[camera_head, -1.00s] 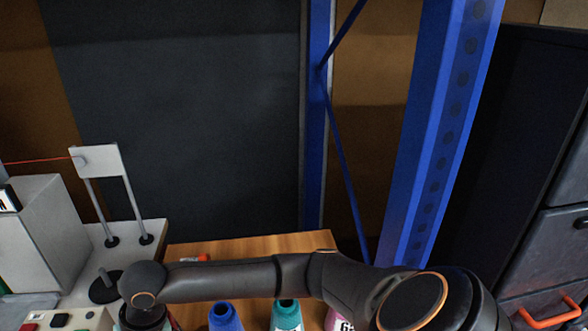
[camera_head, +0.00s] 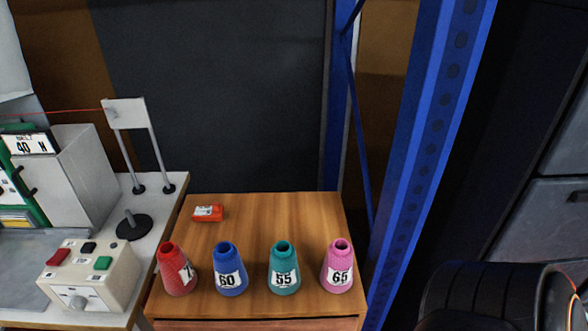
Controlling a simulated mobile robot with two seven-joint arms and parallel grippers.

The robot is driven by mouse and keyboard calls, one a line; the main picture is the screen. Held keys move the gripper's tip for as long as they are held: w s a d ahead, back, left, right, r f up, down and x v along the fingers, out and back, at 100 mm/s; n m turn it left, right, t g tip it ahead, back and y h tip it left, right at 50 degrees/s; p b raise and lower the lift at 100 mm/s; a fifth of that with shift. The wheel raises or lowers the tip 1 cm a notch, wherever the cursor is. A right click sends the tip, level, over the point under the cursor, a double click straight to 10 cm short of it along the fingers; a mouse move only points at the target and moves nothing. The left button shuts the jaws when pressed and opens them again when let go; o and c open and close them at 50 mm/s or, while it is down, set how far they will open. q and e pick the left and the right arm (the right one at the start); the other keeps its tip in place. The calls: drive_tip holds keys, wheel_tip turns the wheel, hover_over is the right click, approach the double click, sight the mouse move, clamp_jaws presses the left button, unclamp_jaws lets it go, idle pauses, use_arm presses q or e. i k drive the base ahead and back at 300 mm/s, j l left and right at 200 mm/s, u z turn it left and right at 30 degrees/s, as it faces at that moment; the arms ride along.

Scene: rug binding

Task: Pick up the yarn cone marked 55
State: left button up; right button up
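The yarn cone marked 55 (camera_head: 283,268) is teal and stands upright on the wooden cabinet top (camera_head: 275,215). It is third from the left in a row of cones. The blue cone marked 60 (camera_head: 228,269) is on its left, and the pink cone marked 65 (camera_head: 340,266) is on its right. A red cone (camera_head: 176,270) with a partly turned label stands at the left end. Neither of my grippers is in view. Part of a dark arm of mine shows at the lower right edge.
A small red object (camera_head: 208,213) with a label lies behind the cones. A white table at left holds a control box (camera_head: 88,275) with buttons, a black spindle base (camera_head: 134,227) and a post stand (camera_head: 125,113). A blue rack upright (camera_head: 425,150) rises at right.

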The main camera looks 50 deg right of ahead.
sight(284, 277)
drive_tip(key=i+z, duration=0.15)
drive_tip(key=z, duration=1.35)
drive_tip(key=j+u, duration=0.45)
drive_tip(key=j, duration=0.45)
